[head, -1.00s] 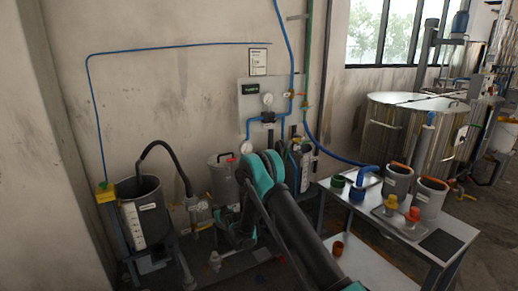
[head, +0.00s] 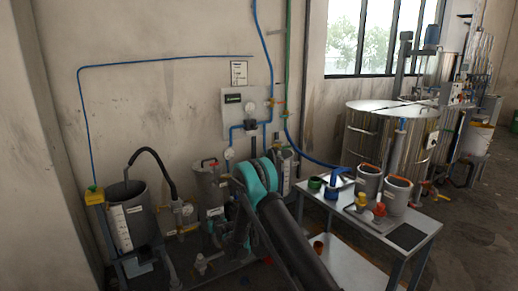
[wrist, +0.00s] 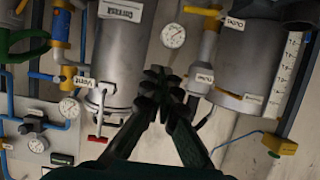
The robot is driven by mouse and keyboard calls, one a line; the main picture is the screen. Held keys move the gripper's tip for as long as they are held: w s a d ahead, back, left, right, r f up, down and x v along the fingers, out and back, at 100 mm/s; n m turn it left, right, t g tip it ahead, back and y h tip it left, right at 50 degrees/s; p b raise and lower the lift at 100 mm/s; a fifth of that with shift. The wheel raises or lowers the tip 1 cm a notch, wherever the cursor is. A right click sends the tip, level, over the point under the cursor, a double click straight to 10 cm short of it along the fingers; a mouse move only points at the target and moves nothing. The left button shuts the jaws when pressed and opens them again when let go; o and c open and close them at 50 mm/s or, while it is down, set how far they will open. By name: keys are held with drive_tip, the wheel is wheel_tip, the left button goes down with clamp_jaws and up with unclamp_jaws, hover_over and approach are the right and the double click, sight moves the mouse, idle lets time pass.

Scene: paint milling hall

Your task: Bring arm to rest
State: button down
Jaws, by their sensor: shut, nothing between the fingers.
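My gripper (wrist: 163,82) is shut and empty in the wrist view, its dark ribbed fingertips meeting near the middle of the picture. Behind the fingertips is a grey metal canister (wrist: 122,55) with a clamp and a red handle. In the head view my arm (head: 290,235) rises from the bottom to a teal elbow (head: 257,178) and folds down in front of the wall equipment. The gripper itself is hard to make out there, low behind the forearm.
A metal bench (head: 408,236) with cups and valves stands right of my arm. A large steel vat (head: 385,135) stands behind it. An open grey pot (head: 128,215), a lidded canister (head: 211,185) and a gauge panel (head: 240,112) line the wall. Open floor lies at the right.

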drive_tip(key=s+d+r+m+g+h, duration=0.1)
drive_tip(key=s+d+r+m+h, duration=0.15)
drive_tip(key=d+r, duration=1)
drive_tip(key=s+d+r+g+h, duration=0.1)
drive_tip(key=s+d+r, duration=0.2)
drive_tip(key=s+d, duration=0.3)
drive_tip(key=s+d+r+g+h, duration=0.1)
drive_tip(key=s+d+r, duration=0.25)
drive_tip(key=d, duration=0.45)
drive_tip(key=s+d+m+g+h, duration=0.1)
drive_tip(key=s+d, duration=0.5)
drive_tip(key=s, duration=0.6)
drive_tip(key=s+d+f+m+g, duration=0.1)
drive_tip(key=s+d, duration=0.5)
drive_tip(key=s, duration=0.6)
drive_tip(key=s+d+f+m+g+h, duration=0.1)
drive_tip(key=s+d, duration=0.5)
drive_tip(key=s, duration=0.6)
drive_tip(key=shift+s+m+g+h, duration=0.25)
drive_tip(key=shift+m+g+h, duration=0.1)
drive_tip(key=shift+g, duration=0.45)
